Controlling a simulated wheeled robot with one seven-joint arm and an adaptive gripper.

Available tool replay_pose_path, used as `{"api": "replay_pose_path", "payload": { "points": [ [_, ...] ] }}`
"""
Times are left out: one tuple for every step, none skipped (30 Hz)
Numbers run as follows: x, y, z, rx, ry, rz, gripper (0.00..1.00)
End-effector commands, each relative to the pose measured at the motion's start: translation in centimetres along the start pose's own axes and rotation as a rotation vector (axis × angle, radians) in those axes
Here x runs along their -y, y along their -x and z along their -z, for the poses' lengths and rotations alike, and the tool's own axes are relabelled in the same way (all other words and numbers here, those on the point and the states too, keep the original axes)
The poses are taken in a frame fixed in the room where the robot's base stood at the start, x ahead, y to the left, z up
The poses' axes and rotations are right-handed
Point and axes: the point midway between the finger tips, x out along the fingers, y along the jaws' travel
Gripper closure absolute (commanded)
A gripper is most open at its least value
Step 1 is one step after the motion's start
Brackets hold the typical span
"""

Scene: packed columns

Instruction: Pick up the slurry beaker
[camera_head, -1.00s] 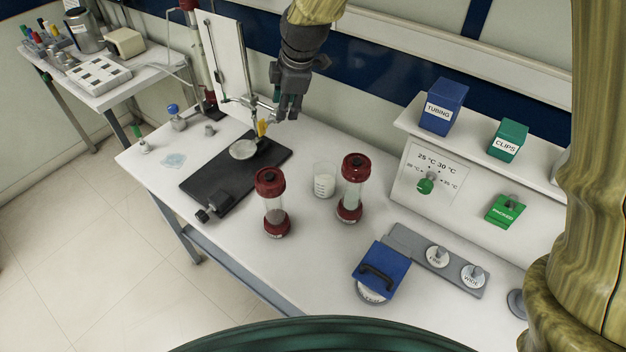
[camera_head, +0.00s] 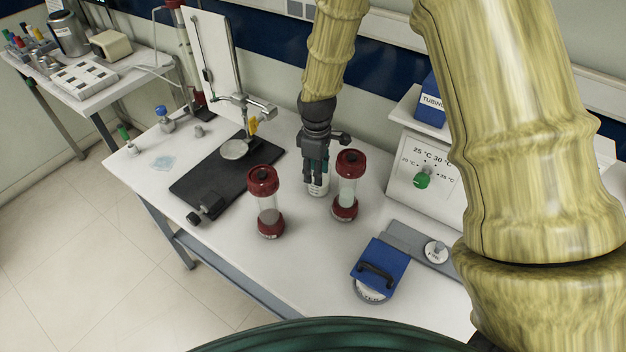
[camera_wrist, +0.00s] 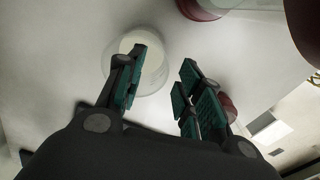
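The slurry beaker (camera_head: 319,190) is a small clear beaker with pale contents, standing on the white bench between two red-capped columns. My gripper (camera_head: 315,177) is over it in the head view and hides most of it. In the wrist view the beaker (camera_wrist: 150,72) lies beyond the left finger, which overlaps it. My gripper (camera_wrist: 163,78) is open there, with a gap between its green pads and nothing held. The beaker is to the left of the gap's middle, not centred between the fingers. Whether a finger touches it cannot be told.
The left column (camera_head: 267,203) and the right column (camera_head: 348,187) stand close on either side. A black stand base (camera_head: 215,185) with a dish lies to the left. A blue handled block (camera_head: 379,268) is in front right. A control box (camera_head: 410,188) is behind right.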

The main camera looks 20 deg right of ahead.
Motion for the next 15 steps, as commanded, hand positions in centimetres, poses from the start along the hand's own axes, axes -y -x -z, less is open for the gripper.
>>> {"api": "replay_pose_path", "payload": {
  "points": [
    [0.0, -0.3, 0.0, 0.001, 0.0, 0.001, 0.64],
    [0.0, -0.6, 0.0, 0.0, 0.0, 0.0, 0.64],
    [0.0, -0.9, 0.1, 0.0, 0.0, 0.0, 0.64],
    [0.0, -1.1, 0.1, 0.0, 0.0, 0.0, 0.64],
    [0.0, -1.2, 0.0, 0.0, 0.0, 0.0, 0.64],
    [0.0, -1.4, 0.0, 0.0, 0.0, 0.0, 0.64],
    [0.0, -1.4, 0.0, -0.001, 0.0, 0.0, 0.64],
    [0.0, -1.5, 0.0, -0.001, 0.0, 0.0, 0.64],
    [0.0, -1.6, 0.1, -0.001, 0.0, 0.0, 0.64],
    [0.0, -1.7, 0.1, -0.001, 0.0, 0.0, 0.64],
    [0.0, -1.8, 0.1, 0.0, 0.001, 0.0, 0.64],
    [0.1, -2.0, 0.1, 0.0, 0.001, 0.001, 0.64],
    [0.1, -2.3, 0.1, 0.0, 0.001, 0.001, 0.64],
    [0.1, -2.5, 0.1, 0.001, 0.001, 0.001, 0.64],
    [0.1, -2.9, 0.1, 0.0, 0.001, 0.001, 0.64]
  ]
}}
